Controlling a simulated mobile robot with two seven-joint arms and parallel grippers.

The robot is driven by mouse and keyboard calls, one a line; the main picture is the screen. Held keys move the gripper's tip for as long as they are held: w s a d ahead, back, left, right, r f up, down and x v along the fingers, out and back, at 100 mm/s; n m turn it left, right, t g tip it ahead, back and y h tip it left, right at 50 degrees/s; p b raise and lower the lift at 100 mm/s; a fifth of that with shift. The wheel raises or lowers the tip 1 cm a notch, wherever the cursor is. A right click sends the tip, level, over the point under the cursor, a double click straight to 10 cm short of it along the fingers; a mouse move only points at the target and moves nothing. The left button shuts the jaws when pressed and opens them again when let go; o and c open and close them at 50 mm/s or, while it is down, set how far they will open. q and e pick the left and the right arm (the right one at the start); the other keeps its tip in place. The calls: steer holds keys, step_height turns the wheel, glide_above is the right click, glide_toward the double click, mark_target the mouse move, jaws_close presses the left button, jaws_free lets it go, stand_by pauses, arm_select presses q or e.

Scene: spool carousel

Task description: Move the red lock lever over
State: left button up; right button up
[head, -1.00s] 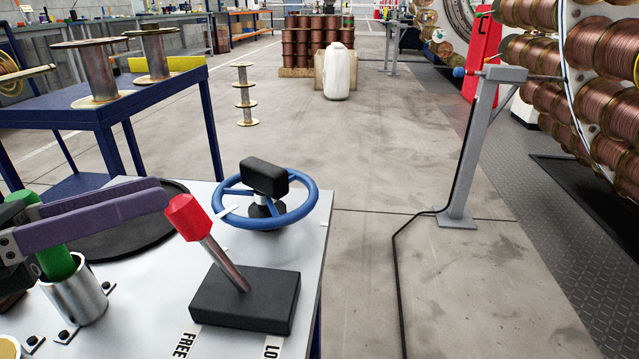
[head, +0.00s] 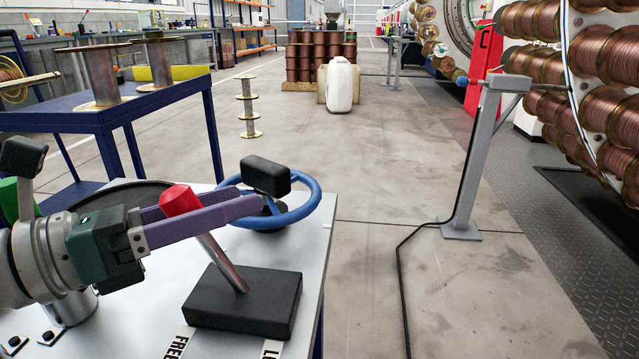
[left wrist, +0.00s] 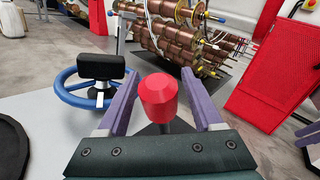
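The red lock lever (head: 180,200) has a red knob on a metal rod that rises from a black base (head: 243,299) on the grey bench top. The rod leans to the left, toward the side of the FREE label (head: 175,346). My left gripper (head: 245,200) has its purple fingers on either side of the red knob. In the left wrist view the knob (left wrist: 158,97) stands between the two open fingers, with a gap on each side. The LO label (head: 271,349) is cut off at the picture's bottom.
A blue handwheel (head: 309,205) with a black block stands just behind the lever. A blue table (head: 60,118) with spools is at the left. Open floor (head: 370,270) lies right of the bench.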

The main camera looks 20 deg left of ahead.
arm_select(q)
jaws_close()
stand_by(0.3)
stand_by(0.9)
